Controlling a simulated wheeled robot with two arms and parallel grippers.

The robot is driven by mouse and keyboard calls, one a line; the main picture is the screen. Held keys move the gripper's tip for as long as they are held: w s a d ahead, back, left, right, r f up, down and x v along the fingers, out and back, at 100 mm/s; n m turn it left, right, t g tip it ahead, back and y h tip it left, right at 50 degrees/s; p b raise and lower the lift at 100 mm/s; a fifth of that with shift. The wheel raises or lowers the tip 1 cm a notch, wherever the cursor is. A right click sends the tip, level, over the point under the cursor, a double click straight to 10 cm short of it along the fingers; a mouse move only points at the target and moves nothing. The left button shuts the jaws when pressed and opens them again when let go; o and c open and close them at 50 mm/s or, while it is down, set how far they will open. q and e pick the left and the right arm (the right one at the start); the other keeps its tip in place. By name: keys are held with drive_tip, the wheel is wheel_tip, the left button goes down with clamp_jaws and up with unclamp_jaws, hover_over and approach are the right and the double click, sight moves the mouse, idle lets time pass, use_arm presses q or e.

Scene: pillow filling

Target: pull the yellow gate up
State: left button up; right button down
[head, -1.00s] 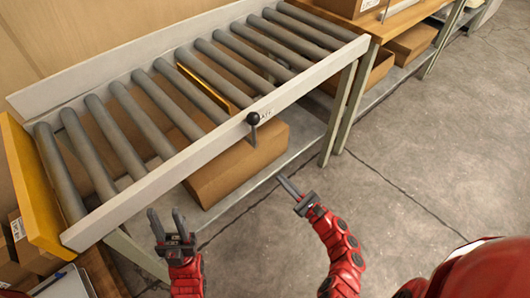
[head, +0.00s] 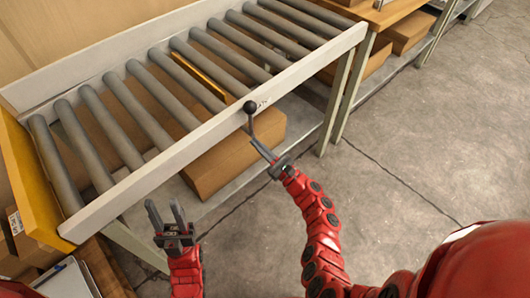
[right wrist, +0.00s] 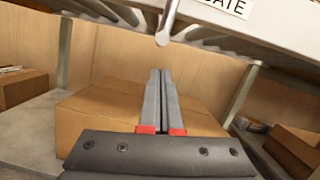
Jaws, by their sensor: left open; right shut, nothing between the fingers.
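The yellow gate (head: 203,78) shows as a thin strip between two rollers of the conveyor (head: 180,157), about level with them. A lever with a black knob (head: 249,107) sits on the conveyor's near side rail. In the right wrist view the lever's lower end (right wrist: 163,38) hangs beside a label ending in "ATE" (right wrist: 228,5). My right gripper (head: 256,145) is shut and empty, its fingertips just below the lever; whether they touch cannot be told. My left gripper (head: 164,206) is open and empty in front of the rail, further left.
A yellow end plate (head: 33,180) closes the conveyor's left end. A cardboard box (head: 215,165) is on the shelf under the rollers; it also shows in the right wrist view (right wrist: 100,115). Open floor (head: 410,130) lies to the right.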

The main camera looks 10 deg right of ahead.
drive_tip(key=shift+s+a+r, duration=0.15)
drive_tip(key=shift+s+r, duration=0.05)
drive_tip(key=shift+r, duration=0.85)
wheel_tip(320, 180, up, 6)
drive_tip(key=p, duration=0.6)
drive_tip(key=shift+r, duration=0.15)
